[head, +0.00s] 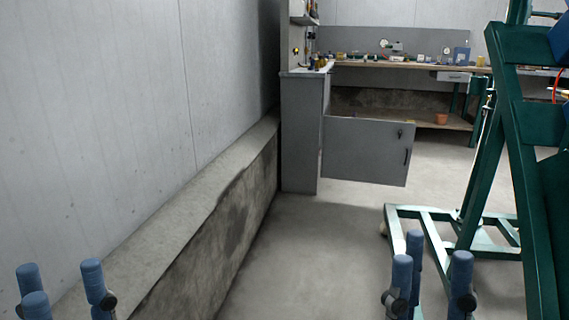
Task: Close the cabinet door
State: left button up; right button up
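The grey cabinet (301,135) stands ahead of me, against the end of the low wall. Its grey door (362,150) hangs open and sticks out to the right, with a dark handle and a lock near its free edge. My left gripper (62,284) is at the bottom left, in front of the low wall and far from the door. My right gripper (431,260) is at the bottom right, nearer to me than the door and apart from it. Both have their blue-tipped fingers spread, with nothing seen between them. The cabinet's inside is hidden.
A low concrete ledge (190,200) runs along the left wall. A green metal frame (530,170) stands at the right, its base reaching across the floor. A workbench (410,67) with several small items is behind the door. The floor (320,235) between ledge and frame is clear.

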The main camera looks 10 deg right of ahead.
aim_at(371, 151)
jog(key=i+z, duration=0.2)
jog(key=i, duration=0.4)
jog(key=i+z, duration=0.15)
jog(key=i, duration=0.5)
jog(key=i+z, duration=0.2)
jog(key=i, duration=0.4)
jog(key=i+j+z, duration=0.15)
jog(key=i, duration=0.45)
jog(key=i+j+z, duration=0.15)
jog(key=i, duration=0.2)
jog(key=i+z, duration=0.15)
jog(key=i, duration=0.25)
jog(key=i+j+z, duration=0.15)
jog(key=i, duration=0.45)
jog(key=i+j+z, duration=0.15)
jog(key=i, duration=0.25)
